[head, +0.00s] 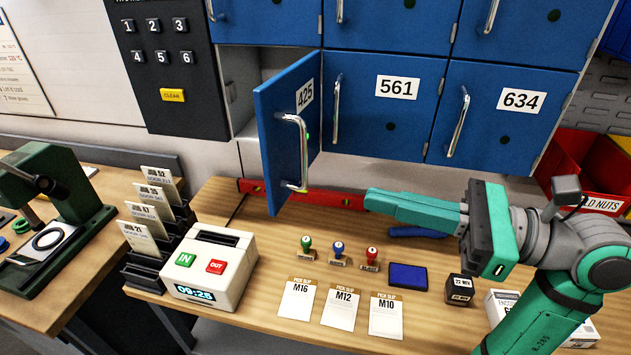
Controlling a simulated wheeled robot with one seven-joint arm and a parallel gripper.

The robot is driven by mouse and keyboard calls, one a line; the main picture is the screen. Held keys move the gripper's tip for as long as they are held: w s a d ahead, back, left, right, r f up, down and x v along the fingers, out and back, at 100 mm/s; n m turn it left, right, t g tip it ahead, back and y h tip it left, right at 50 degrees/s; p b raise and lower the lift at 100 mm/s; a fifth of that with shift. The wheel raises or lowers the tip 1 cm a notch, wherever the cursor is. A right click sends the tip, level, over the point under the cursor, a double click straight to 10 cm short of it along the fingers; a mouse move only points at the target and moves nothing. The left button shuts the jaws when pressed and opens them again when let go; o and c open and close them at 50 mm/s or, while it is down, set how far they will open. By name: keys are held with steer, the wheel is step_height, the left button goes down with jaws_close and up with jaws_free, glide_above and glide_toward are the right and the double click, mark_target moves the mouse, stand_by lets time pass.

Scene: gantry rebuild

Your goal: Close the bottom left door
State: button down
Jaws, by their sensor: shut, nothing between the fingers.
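The bottom left door (277,137) is blue, carries the number 425 and a metal bar handle, and stands swung open toward me. Part of its pale compartment (238,85) shows to the left of it. My gripper (372,200) is shut and empty, its teal fingers pointing left over the table. The fingertips are to the right of the door's handle and lower edge, apart from it in the picture. The hinge side is partly hidden behind the door panel.
Doors 561 (390,105) and 634 (500,115) are closed. Stamps (338,255), an ink pad (409,277), cards (342,308) and a time clock (211,265) stand on the wooden table. A red level (340,194) lies behind my gripper. A red bin (585,180) is at right.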

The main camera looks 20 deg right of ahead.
mark_target(271, 175)
steer(key=x, duration=1.3)
steer(key=shift+w+a, duration=0.25)
steer(key=shift+a, duration=0.1)
steer(key=shift+w+a, duration=0.1)
